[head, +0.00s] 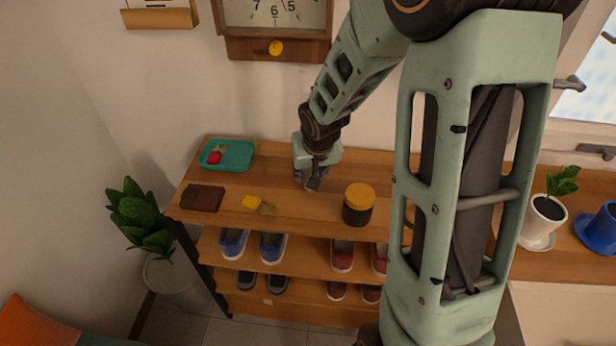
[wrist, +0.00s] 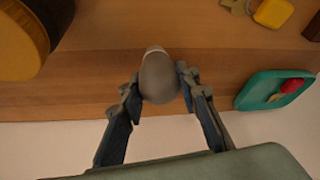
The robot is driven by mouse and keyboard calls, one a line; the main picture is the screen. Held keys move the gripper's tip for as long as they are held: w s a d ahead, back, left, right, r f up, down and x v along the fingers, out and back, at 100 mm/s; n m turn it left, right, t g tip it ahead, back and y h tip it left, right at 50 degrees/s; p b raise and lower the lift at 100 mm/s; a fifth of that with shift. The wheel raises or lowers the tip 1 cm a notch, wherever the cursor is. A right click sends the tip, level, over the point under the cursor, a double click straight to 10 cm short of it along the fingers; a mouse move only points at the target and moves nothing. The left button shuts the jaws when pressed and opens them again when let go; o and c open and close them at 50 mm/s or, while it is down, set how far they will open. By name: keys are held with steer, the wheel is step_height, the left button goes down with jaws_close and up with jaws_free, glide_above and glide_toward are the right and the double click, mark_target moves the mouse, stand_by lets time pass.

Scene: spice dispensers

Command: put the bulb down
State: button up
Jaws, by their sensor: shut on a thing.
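The bulb (wrist: 159,79) is a grey, rounded thing with a paler end, seen in the wrist view between my fingertips. My gripper (wrist: 158,84) is shut on it, with one finger on each side. In the head view my gripper (head: 312,183) points down over the back middle of the wooden shelf top (head: 300,208). The bulb cannot be made out clearly there. Whether it touches the wood or hangs just above it, I cannot tell.
A teal tray (head: 243,156) with a red item stands left of my gripper. A dark brown wallet-like item (head: 202,198) and a yellow-tagged key (head: 252,202) lie in front-left. A dark jar with a yellow lid (head: 358,204) stands to the right. Bare wood surrounds my gripper.

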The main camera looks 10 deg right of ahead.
steer(key=shift+f, duration=0.3)
steer(key=shift+f, duration=0.2)
steer(key=o, duration=1.1)
steer(key=shift+r, duration=0.1)
